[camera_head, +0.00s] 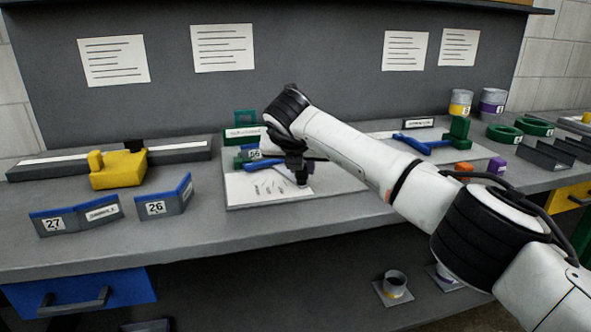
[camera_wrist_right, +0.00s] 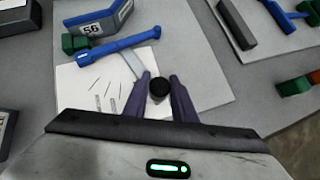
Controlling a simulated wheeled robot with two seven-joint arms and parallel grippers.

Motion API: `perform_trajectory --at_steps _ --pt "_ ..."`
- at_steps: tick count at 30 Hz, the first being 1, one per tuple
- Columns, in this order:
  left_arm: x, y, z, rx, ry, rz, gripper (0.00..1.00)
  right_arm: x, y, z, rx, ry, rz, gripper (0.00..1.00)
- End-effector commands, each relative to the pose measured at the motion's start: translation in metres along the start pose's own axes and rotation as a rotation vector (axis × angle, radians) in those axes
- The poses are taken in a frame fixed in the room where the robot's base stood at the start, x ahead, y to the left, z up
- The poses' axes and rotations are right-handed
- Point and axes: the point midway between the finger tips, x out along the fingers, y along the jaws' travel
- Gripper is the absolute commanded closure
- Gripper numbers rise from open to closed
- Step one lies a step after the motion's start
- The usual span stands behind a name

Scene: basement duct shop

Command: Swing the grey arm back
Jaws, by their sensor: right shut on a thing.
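My right gripper (camera_head: 300,178) reaches in from the right over a light board on the bench. In the right wrist view its two dark fingers (camera_wrist_right: 163,98) close around a round black knob (camera_wrist_right: 160,87). A short light-grey arm (camera_wrist_right: 133,64) runs from a blue bar (camera_wrist_right: 118,47) toward the knob; its near end is hidden by the finger. A white sheet with small marks (camera_wrist_right: 85,88) lies beneath. In the head view my gripper covers the knob and most of the grey arm. My left gripper is not in view.
A sign reading 56 (camera_wrist_right: 92,29) and a green block (camera_wrist_right: 75,42) stand beside the blue bar. To the left are a yellow block (camera_head: 118,170) on a rail and signs 27 (camera_head: 75,217) and 26 (camera_head: 165,198). A second board with a blue handle (camera_head: 425,144) lies right. The bench front is clear.

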Motion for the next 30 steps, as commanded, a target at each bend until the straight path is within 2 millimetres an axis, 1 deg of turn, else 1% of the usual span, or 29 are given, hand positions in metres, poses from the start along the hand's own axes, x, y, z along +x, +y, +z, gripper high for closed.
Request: perform_trajectory --at_steps 12,13,15,16,25,28,30 --pt "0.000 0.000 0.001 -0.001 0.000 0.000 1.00 -0.001 0.002 0.000 0.004 -0.001 0.000 1.00" --pt "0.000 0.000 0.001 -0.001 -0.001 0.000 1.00 -0.001 0.002 0.000 0.004 -0.001 0.000 0.71" --pt "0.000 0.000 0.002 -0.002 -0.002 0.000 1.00 -0.001 0.002 0.000 0.003 -0.001 0.000 0.59" --pt "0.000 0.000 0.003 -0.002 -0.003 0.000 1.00 -0.001 0.002 0.000 0.003 -0.001 0.000 0.58" --pt "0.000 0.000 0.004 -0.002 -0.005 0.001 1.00 -0.001 0.001 0.000 0.003 0.000 -0.002 0.58" --pt "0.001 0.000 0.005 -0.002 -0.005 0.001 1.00 -0.007 0.001 0.001 0.002 -0.001 -0.002 0.58" --pt "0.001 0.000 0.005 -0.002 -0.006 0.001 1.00 -0.014 0.001 0.001 0.003 -0.002 -0.002 0.58"
